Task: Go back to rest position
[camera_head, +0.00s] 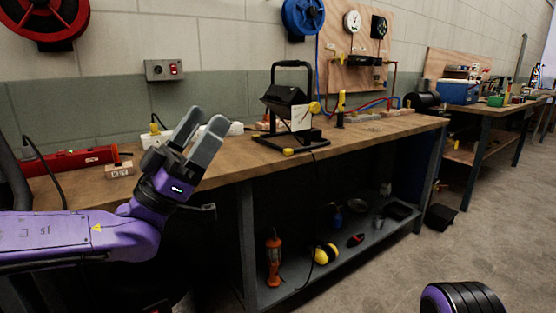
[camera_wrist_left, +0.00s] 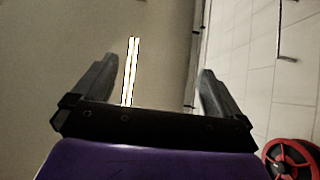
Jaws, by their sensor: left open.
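My left gripper (camera_head: 204,128) is raised in front of the wooden workbench (camera_head: 230,160), with its grey fingers pointing up. Its two fingers stand apart with nothing between them. In the left wrist view the open fingers (camera_wrist_left: 155,85) frame the ceiling and a bright strip light (camera_wrist_left: 130,70). My purple left arm comes in from the left side of the head view. A purple and black part of my own body shows at the bottom right. My right gripper is not in view.
A black work lamp (camera_head: 287,110) on a stand sits on the bench. A red tool (camera_head: 70,162) lies at the left of the bench. The lower shelf (camera_head: 340,260) holds an orange lamp (camera_head: 273,258) and yellow earmuffs (camera_head: 325,254).

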